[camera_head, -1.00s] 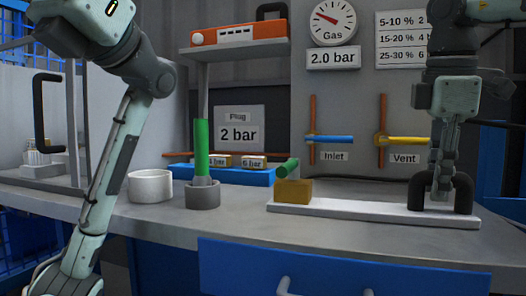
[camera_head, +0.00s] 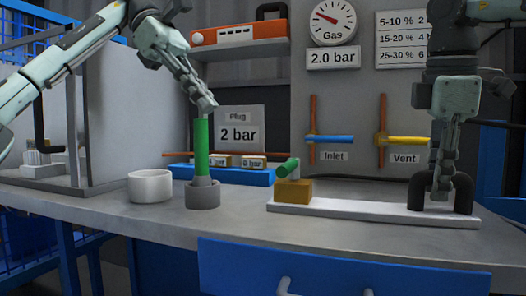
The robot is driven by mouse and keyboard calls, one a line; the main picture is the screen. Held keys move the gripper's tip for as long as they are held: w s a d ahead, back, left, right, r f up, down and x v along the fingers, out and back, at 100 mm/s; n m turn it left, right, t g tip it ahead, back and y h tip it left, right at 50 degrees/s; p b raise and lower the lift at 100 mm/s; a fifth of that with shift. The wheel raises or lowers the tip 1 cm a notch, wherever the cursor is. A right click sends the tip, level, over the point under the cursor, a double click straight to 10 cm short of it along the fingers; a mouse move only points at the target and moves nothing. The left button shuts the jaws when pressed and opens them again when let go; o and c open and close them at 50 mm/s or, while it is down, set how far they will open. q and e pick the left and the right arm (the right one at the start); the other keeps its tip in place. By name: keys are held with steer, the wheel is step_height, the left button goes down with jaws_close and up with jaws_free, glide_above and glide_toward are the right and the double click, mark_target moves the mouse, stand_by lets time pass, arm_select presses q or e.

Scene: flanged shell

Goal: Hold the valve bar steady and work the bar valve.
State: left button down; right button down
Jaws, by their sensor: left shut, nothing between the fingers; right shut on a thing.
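The valve bar (camera_head: 350,208) is a long white bar lying on the worktop. A brass-coloured valve block (camera_head: 293,191) with a green stub (camera_head: 288,168) sits at its left end. A black arched handle (camera_head: 463,194) stands at its right end. My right gripper (camera_head: 440,190) is shut on this handle, which hides part of it. My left gripper (camera_head: 207,105) is shut and empty, pointing down just above the top of a green rod (camera_head: 202,146). The rod stands upright in a grey cup (camera_head: 203,195); I cannot tell whether the fingertips touch it.
A white bowl (camera_head: 150,187) stands left of the cup. A blue tray (camera_head: 230,175) with several brass blocks is behind. The blue inlet lever (camera_head: 330,139), yellow vent lever (camera_head: 408,140) and gas gauge (camera_head: 331,21) are on the back panel. The front middle worktop is clear.

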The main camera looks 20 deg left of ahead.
arm_select(q)
steer(key=shift+d, duration=0.1)
glide_toward(289, 172)
step_height(289, 172, down, 5)
steer(key=w, duration=0.2)
steer(key=shift+d+f, duration=0.15)
steer(key=shift+d, duration=0.8)
steer(key=shift+s+d+n+t, duration=0.2)
steer(key=shift+n+t, duration=0.3)
steer(key=shift+n, duration=0.3)
steer(key=shift+d+n+t, duration=0.2)
steer(key=shift+n+t, duration=0.2)
steer(key=shift+n, duration=0.2)
